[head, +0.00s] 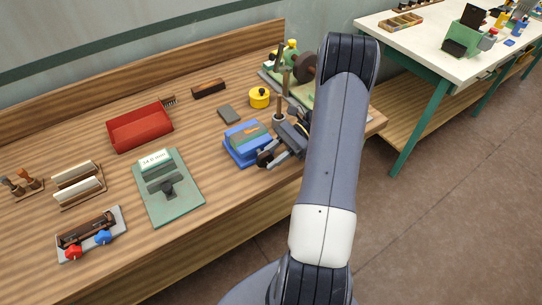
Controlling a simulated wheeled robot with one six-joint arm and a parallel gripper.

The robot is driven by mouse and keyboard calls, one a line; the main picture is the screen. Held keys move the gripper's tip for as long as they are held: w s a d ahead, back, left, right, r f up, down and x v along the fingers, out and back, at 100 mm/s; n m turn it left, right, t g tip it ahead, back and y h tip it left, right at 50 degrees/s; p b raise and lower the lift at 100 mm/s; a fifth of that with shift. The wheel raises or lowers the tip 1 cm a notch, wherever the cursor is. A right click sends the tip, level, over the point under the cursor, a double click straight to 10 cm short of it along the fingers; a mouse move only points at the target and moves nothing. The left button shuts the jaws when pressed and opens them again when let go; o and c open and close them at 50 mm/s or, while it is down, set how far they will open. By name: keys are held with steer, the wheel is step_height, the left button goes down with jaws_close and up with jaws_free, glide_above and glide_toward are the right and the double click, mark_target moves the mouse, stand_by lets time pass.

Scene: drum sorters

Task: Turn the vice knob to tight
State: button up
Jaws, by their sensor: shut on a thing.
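A blue vice (238,153) with a grey-green top sits near the front edge of the wooden bench, right of its middle. Its dark round knob (264,159) is at its front right side. My gripper (270,155) comes in from the right and is shut on the vice knob. The fingers and my wrist partly cover the knob, so its turn position cannot be read. My arm hides the bench area to the right of the vice.
A yellow pot (259,98) and a small grey block (228,114) lie behind the vice. A green plate with a counter (168,190) is to the left, with a red tray (140,127) behind it. A green machine (293,82) stands behind my wrist.

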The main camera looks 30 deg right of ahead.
steer(key=shift+d, duration=0.1)
steer(key=b+v, duration=0.1)
steer(key=v, duration=0.9)
steer(key=shift+d+b, duration=0.35)
steer(key=shift+r, duration=0.1)
